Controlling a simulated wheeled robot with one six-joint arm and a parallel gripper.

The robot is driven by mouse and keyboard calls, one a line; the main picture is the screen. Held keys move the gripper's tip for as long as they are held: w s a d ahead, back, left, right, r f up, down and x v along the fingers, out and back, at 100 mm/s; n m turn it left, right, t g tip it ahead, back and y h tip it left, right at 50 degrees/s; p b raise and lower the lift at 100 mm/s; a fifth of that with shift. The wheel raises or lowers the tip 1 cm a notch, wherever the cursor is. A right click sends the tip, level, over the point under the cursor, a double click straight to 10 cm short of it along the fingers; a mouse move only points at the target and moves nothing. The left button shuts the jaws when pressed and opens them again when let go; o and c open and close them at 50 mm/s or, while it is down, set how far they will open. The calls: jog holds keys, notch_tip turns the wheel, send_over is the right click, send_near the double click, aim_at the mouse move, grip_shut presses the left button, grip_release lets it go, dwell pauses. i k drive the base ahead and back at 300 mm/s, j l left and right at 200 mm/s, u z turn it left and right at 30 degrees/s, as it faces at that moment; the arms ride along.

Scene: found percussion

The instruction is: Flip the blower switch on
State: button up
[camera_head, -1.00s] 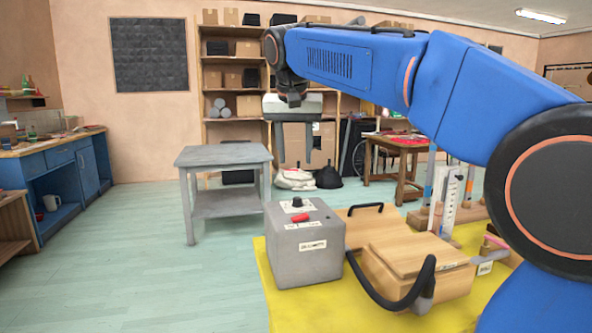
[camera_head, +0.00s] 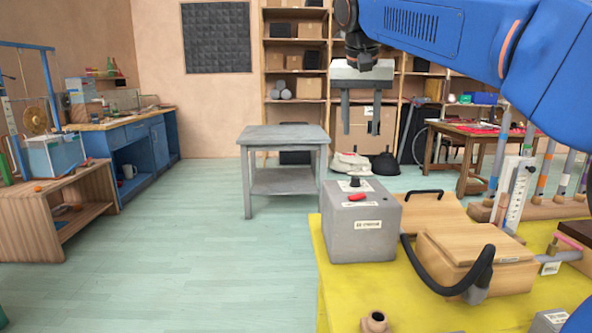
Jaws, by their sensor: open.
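The blower is a grey box (camera_head: 361,231) with a white label on its front, standing on the yellow-topped table (camera_head: 345,300). On its top are a red switch (camera_head: 357,197) and a black knob (camera_head: 354,182). I cannot tell the switch's position. My gripper (camera_head: 361,132) is open and empty, fingers pointing down. In the picture it appears above the box, apart from it.
A grey table (camera_head: 283,137) stands behind. A wooden bench (camera_head: 45,225) is at left. The floor (camera_head: 200,220) between is clear.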

aim_at(361, 195)
jog(key=k, duration=0.9)
